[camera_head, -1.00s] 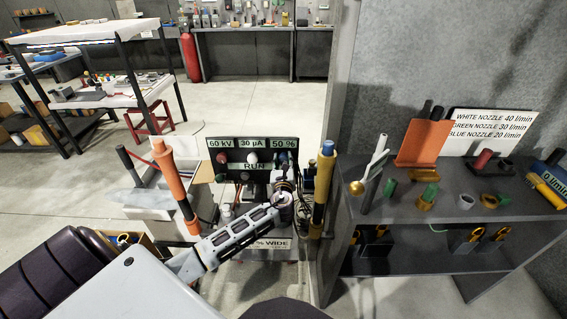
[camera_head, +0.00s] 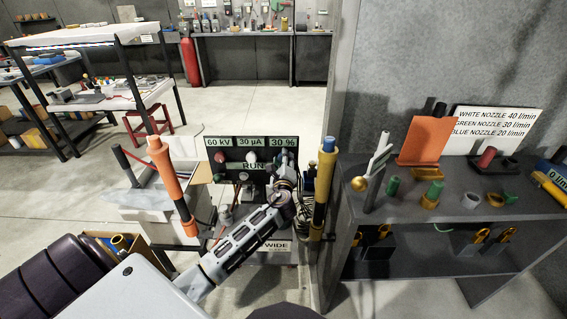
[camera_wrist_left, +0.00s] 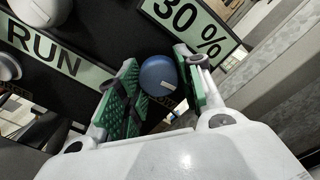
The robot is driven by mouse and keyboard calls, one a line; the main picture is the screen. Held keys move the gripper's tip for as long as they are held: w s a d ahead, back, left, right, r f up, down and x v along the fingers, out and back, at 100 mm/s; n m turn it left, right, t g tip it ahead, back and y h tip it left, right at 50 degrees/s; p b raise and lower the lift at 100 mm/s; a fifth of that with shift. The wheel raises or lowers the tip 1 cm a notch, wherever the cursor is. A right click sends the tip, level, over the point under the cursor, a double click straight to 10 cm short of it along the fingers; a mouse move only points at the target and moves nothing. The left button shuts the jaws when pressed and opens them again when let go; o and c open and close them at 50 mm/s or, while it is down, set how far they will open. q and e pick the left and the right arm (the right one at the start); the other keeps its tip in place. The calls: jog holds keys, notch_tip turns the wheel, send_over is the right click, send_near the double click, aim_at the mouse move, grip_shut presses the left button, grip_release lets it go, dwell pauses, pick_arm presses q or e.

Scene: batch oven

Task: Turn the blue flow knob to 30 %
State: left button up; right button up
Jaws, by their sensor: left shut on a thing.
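The control panel (camera_head: 228,168) stands ahead with readouts of 60 kV, 30 µA and 30 %. The flow readout (camera_head: 283,142) says 30 %. My left gripper (camera_head: 284,182) is at the panel's right side and covers the knob in the head view. In the left wrist view the blue flow knob (camera_wrist_left: 158,76) sits between the two green-padded fingers of the left gripper (camera_wrist_left: 160,82), which is shut on it. A pale mark shows on the knob's face. The 30 % readout also shows in the left wrist view (camera_wrist_left: 190,28). My right gripper is not in view.
An orange-handled post (camera_head: 170,180) stands left of the panel and a yellow post with a blue top (camera_head: 322,190) stands close at its right. A grey shelf (camera_head: 400,215) with nozzles is further right. A RUN label (camera_wrist_left: 45,50) lies left of the knob.

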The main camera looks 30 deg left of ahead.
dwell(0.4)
pick_arm(q)
jog(key=o, duration=1)
jog(key=shift+o, duration=0.2)
jog(key=v, duration=1.2)
jog(key=shift+f, duration=0.1)
